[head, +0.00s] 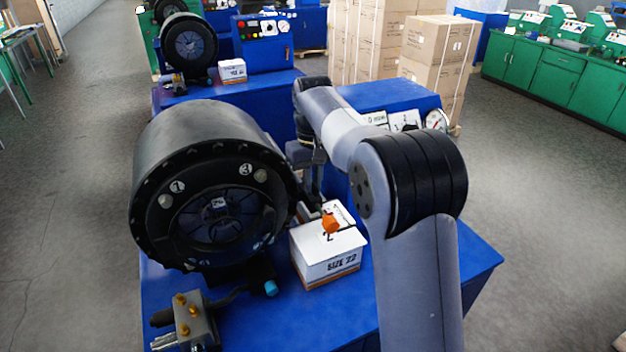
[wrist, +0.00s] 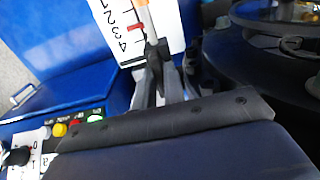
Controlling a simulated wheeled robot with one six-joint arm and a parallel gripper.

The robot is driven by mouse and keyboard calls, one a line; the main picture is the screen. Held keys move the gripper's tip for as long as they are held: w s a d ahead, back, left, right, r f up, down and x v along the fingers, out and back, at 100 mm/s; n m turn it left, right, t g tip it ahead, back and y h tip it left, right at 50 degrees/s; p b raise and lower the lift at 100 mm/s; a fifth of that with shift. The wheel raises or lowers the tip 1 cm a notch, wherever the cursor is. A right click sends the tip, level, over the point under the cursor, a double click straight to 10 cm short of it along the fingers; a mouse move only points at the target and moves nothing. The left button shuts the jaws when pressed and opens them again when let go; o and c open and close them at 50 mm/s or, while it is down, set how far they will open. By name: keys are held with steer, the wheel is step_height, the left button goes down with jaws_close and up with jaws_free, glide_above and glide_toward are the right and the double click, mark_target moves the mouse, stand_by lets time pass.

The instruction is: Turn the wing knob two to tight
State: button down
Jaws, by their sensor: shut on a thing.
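In the head view an orange knob (head: 330,223) shows at the tip of my gripper (head: 321,206), just above the white box marked SIZE 22. I take it for the wing knob; no number on it can be read. In the wrist view my gripper (wrist: 156,48) is shut at a narrow, pale orange-brown piece (wrist: 147,17), probably the same knob. It stands over a white plate (wrist: 115,25) with a row of numerals and red marks. The fingers hide much of the grip, and the knob's angle cannot be read.
The white box (head: 329,265) stands on the blue bench (head: 470,268). A large black crimper head (head: 205,150) is close on the left. A metal valve block (head: 190,318) lies at the front left. A panel gauge (head: 436,120) is behind my arm.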

steer(key=shift+m, duration=0.4)
steer(key=m, duration=0.3)
steer(key=shift+m, duration=0.3)
steer(key=m, duration=0.4)
steer(key=shift+m, duration=0.3)
steer(key=m, duration=0.4)
steer(key=shift+m, duration=2.5)
steer(key=c, duration=1.5)
jaws_free()
